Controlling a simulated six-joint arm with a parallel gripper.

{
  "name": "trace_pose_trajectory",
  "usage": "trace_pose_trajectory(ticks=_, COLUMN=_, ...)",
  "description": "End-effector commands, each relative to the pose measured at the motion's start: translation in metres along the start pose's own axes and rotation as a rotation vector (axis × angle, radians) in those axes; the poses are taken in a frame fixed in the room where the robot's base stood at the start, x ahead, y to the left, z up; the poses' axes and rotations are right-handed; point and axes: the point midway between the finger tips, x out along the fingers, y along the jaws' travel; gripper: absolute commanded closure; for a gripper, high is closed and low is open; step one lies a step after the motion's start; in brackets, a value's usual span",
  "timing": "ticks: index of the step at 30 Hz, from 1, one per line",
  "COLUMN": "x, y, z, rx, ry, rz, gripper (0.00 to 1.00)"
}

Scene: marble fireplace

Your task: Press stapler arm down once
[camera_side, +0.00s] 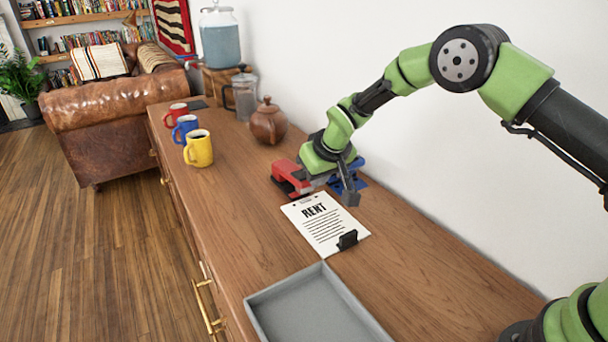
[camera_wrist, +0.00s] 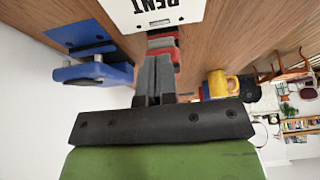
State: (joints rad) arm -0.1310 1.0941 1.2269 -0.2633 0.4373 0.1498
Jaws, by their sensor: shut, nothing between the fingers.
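The red stapler (camera_side: 284,174) lies on the wooden counter, just beyond the paper marked RENT. In the side view my gripper (camera_side: 318,180) hangs low at its near right end and hides part of it. In the wrist view my two grey fingers (camera_wrist: 155,66) are together, with nothing between them. They overlap the red stapler (camera_wrist: 165,46) and cover part of it. Whether the fingertips touch the stapler arm, and how far that arm is down, I cannot tell.
A blue hole punch (camera_wrist: 92,72) stands close beside my fingers. The RENT paper (camera_side: 322,222) lies in front, with a black holder (camera_side: 347,240). A grey tray (camera_side: 268,300) is nearer. Mugs (camera_side: 199,149) and a brown teapot (camera_side: 268,123) stand farther back.

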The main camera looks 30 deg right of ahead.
Motion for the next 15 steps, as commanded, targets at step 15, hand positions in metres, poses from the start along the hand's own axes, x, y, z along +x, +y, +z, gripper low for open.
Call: trace_pose_trajectory(ticks=15, x=-0.083, y=0.000, z=0.000, rx=-0.001, ry=0.001, rz=0.000, gripper=1.00)
